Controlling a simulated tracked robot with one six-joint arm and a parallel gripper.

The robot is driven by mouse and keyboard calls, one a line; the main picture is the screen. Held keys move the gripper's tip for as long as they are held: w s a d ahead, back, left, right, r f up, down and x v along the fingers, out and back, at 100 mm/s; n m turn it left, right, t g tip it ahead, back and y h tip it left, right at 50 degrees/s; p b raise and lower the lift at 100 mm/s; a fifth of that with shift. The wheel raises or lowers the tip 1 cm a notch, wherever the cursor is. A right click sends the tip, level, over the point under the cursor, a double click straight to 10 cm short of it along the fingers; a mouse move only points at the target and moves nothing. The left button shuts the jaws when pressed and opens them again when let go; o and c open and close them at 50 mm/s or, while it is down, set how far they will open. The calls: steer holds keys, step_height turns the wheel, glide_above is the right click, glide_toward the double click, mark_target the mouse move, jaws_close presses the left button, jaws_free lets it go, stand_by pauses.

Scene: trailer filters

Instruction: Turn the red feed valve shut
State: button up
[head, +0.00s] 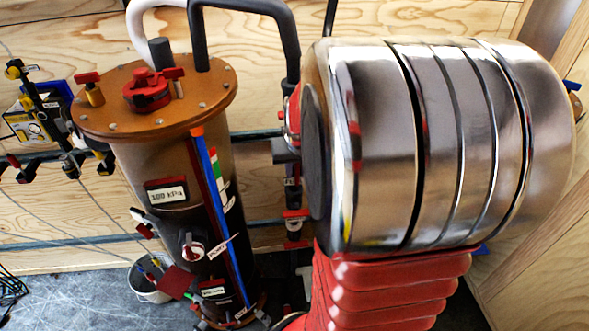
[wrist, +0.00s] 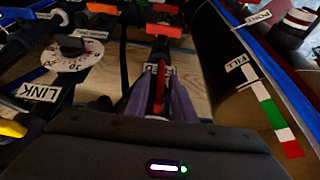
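In the wrist view, a thin red handle (wrist: 158,92) stands nearly upright in the picture below a partly hidden white label (wrist: 155,69), probably that of the feed valve. The two greyish-purple fingers of my gripper (wrist: 159,105) lie on either side of it, close to it. Whether they touch it is too dark to tell. In the head view, my large metal arm link hides the gripper and the handle.
A copper-topped filter vessel (head: 215,97) stands left of my arm, with a red valve (head: 146,90) on its lid. The wrist view shows a numbered dial (wrist: 72,52), a LINK label (wrist: 39,91), a FILL label (wrist: 239,62) and orange-red handles (wrist: 164,30) close around.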

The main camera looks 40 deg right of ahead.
jaws_close()
steer(key=shift+s+m+t+y, duration=0.1)
steer(key=shift+m+t+y, duration=0.2)
steer(key=shift+t+y, duration=0.5)
steer(key=shift+d+t+y, duration=0.1)
steer(key=shift+t+y, duration=0.2)
steer(key=shift+y, duration=0.4)
steer(key=m+t+y, duration=0.1)
steer(key=t+y, duration=0.2)
steer(key=m+t+y, duration=0.1)
steer(key=t+y, duration=0.2)
steer(key=f+m+t+y, duration=0.1)
steer(key=m+t+y, duration=0.1)
steer(key=t+y, duration=0.1)
steer(key=shift+s+d, duration=0.2)
stand_by(0.5)
steer(key=shift+f+y, duration=0.1)
steer(key=shift+y, duration=0.2)
